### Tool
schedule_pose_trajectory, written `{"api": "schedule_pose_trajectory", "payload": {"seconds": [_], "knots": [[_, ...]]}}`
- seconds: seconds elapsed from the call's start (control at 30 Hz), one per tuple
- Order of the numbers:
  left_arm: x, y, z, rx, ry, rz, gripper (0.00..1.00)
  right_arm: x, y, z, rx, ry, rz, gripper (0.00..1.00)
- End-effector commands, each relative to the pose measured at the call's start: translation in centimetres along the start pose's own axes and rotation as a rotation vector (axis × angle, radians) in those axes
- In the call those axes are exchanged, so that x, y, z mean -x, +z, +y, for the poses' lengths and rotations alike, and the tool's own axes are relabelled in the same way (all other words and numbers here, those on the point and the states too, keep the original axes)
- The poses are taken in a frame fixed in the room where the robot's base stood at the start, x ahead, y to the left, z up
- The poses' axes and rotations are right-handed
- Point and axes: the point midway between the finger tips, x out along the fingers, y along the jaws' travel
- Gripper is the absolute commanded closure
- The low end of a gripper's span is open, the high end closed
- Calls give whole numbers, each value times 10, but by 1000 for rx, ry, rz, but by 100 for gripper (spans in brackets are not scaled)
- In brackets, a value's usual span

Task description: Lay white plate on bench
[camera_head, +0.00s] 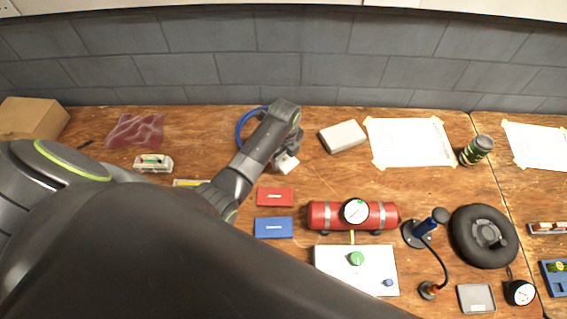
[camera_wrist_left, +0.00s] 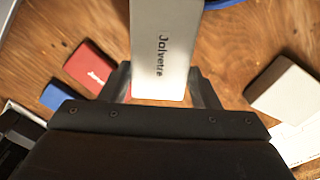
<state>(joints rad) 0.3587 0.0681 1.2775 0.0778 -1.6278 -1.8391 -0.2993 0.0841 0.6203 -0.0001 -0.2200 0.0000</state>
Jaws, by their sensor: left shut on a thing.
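My left gripper (camera_head: 284,152) is over the wooden bench (camera_head: 220,130), toward its back. It is shut on a white plate (camera_head: 287,166), which shows small and partly covered by the gripper in the head view. In the left wrist view the white plate (camera_wrist_left: 160,45) sits between the two fingers of the left gripper (camera_wrist_left: 162,88), with dark lettering on its face. I cannot tell whether its far end touches the bench. My right gripper is not in view.
A blue ring (camera_head: 241,128) lies just left of the gripper. A pale box (camera_head: 342,137) stands to its right. Red (camera_head: 275,197) and blue (camera_head: 273,228) cards lie in front, beside a red cylinder (camera_head: 330,215) with a gauge. A paper sheet (camera_head: 410,142) is taped farther right.

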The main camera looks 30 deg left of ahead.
Motion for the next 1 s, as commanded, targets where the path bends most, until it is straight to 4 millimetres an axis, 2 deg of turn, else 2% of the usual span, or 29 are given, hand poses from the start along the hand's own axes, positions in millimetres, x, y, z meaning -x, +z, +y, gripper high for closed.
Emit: {"api": "schedule_pose_trajectory", "payload": {"seconds": [0.17,0.47,0.9,0.93,1.0], "knots": [[-13,0,0,1,0,0,69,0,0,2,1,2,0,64],[-47,0,0,1,0,0,69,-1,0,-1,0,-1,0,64],[-53,0,0,1,-1,0,69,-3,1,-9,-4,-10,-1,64],[-53,0,0,1,-1,0,42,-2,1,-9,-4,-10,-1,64],[-52,0,0,1,-1,0,32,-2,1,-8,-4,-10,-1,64]]}}
